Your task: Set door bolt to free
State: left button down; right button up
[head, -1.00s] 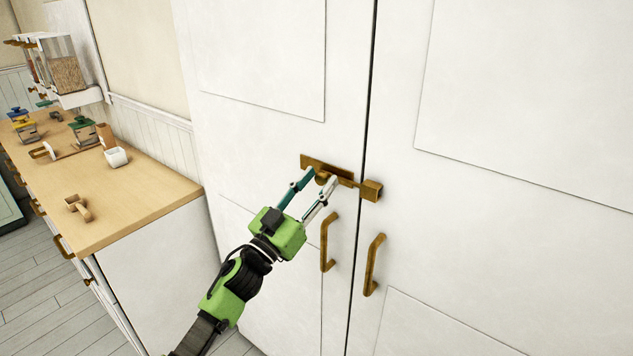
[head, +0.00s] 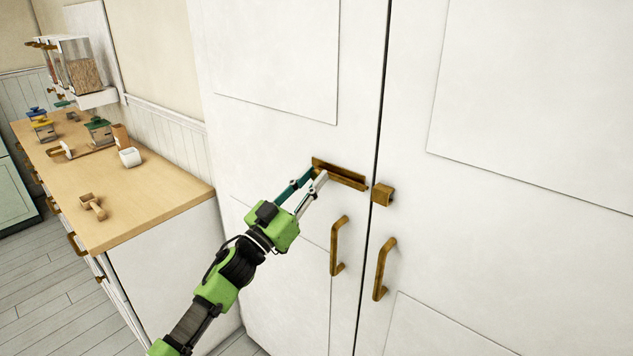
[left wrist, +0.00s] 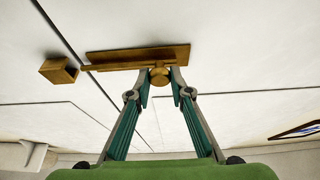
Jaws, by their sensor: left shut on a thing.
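The brass door bolt (head: 342,175) is mounted on the left white door, with its keeper (head: 382,194) on the right door. My left gripper (head: 319,174) is shut on the bolt's knob at the left part of the plate. In the left wrist view, the round knob (left wrist: 160,76) sits between the two fingertips. The rod ends near the door gap, and a space shows between it and the keeper (left wrist: 58,70). The fingers hide part of the plate's left end in the head view. My right gripper is not in view.
Two brass handles, the left one (head: 337,246) and the right one (head: 382,268), stick out below the bolt. A wooden counter (head: 150,195) with jars and a white cup (head: 130,157) stands at the left. The door faces around the bolt are clear.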

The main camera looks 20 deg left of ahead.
pick_arm(q)
jog(key=c, duration=2)
grip_release()
jog(key=shift+a, duration=0.15)
jog(key=shift+o, duration=0.8)
jog(key=shift+w+a, duration=0.1)
jog(key=shift+a, duration=0.05)
jog(key=shift+s+f, duration=0.25)
jog(key=shift+s, duration=0.2)
jog(key=v, duration=1.1)
jog(key=shift+a, duration=0.15)
